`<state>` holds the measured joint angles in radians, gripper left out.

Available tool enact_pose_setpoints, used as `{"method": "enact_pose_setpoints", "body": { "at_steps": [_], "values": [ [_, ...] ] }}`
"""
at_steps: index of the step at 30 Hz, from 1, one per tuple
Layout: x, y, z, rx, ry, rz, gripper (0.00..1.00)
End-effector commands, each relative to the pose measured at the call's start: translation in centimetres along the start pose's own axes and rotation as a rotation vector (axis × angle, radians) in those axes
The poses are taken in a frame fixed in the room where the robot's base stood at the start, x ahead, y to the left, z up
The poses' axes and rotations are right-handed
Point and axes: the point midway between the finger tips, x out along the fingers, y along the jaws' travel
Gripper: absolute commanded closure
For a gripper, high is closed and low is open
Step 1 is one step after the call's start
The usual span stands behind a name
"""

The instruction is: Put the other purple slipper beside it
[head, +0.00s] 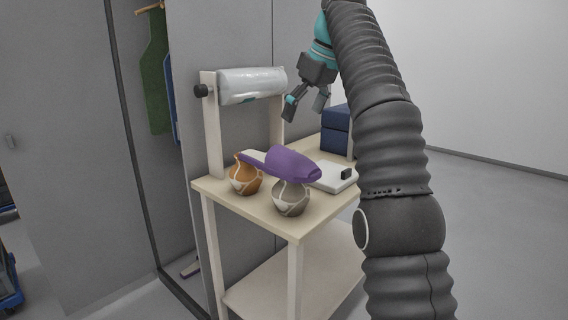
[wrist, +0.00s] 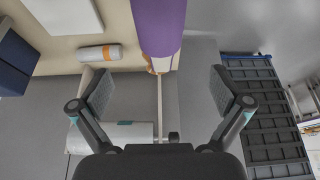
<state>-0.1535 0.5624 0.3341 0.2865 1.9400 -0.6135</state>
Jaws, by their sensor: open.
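A purple, rounded, elongated object (head: 292,164) with a pale end lies on the wooden cart's top, at or over two pots; I cannot tell if it is a slipper. It also shows large in the wrist view (wrist: 158,25), at the top centre. A small pale and purple item (head: 190,270) lies on the floor by the cabinet opening, too small to identify. My gripper (head: 305,104) is open and empty, above and behind the cart top, apart from the purple object. Its two spread fingers also show in the wrist view (wrist: 160,92).
The cart (head: 262,212) bears a brown patched pot (head: 244,181), a grey patched pot (head: 290,200), a white flat device (head: 334,179) and dark blue boxes (head: 335,135). A wrapped roll (head: 252,85) hangs on its upright frame. Open floor lies right of the cart.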

Motion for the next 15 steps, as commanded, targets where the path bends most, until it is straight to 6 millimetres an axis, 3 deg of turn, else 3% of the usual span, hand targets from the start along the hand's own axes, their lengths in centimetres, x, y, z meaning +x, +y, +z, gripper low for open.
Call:
{"method": "enact_pose_setpoints", "body": {
  "at_steps": [15],
  "values": [
    [3.4,-0.1,0.1,-0.003,-0.002,-0.003,0.0]
  ]
}}
